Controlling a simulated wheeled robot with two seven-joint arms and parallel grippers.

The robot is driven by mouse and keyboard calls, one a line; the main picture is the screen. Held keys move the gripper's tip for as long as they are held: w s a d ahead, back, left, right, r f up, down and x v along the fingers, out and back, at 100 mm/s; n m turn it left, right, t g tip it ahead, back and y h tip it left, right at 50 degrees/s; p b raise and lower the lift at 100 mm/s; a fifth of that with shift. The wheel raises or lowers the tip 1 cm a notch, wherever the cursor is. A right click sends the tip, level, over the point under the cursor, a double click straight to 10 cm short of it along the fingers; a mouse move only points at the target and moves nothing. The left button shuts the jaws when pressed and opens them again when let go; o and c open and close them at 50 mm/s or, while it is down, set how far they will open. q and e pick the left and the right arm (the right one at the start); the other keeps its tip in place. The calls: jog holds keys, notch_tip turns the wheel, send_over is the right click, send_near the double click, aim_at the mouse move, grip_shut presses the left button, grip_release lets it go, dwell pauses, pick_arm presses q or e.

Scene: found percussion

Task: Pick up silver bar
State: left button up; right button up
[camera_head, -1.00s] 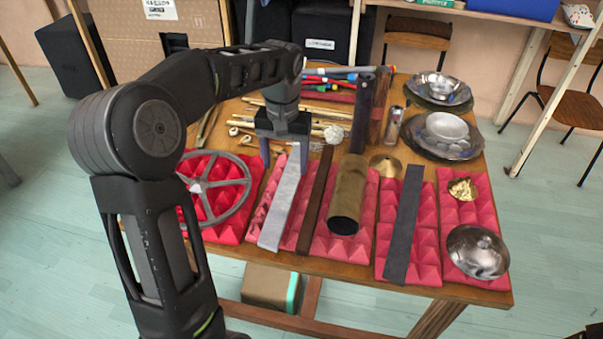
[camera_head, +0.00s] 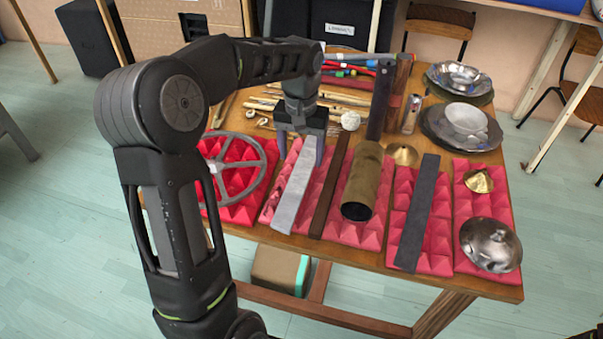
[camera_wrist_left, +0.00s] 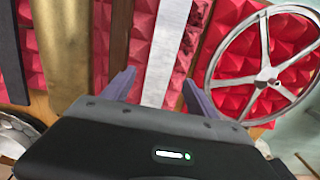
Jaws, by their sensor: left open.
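The silver bar (camera_head: 293,192) is a flat light-grey strip lying lengthwise on red pyramid foam, next to a dark brown bar (camera_head: 334,188). My left gripper (camera_head: 301,155) points down over the bar's far end. In the left wrist view the silver bar (camera_wrist_left: 163,50) runs between the two open fingers of the gripper (camera_wrist_left: 157,88), with a gap on each side. The fingers are not shut on it. My right gripper is not in either view.
A spoked metal wheel (camera_head: 232,168) lies to the left of the bar. Mallets and sticks lie behind the gripper on the wooden table (camera_head: 480,284).

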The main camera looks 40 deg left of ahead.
aim_at(302, 172)
pick_arm(q)
notch_tip(302, 172, down, 5)
dwell(0.3)
dwell(0.4)
grip_shut()
dwell(0.6)
jog(key=shift+r, duration=0.1)
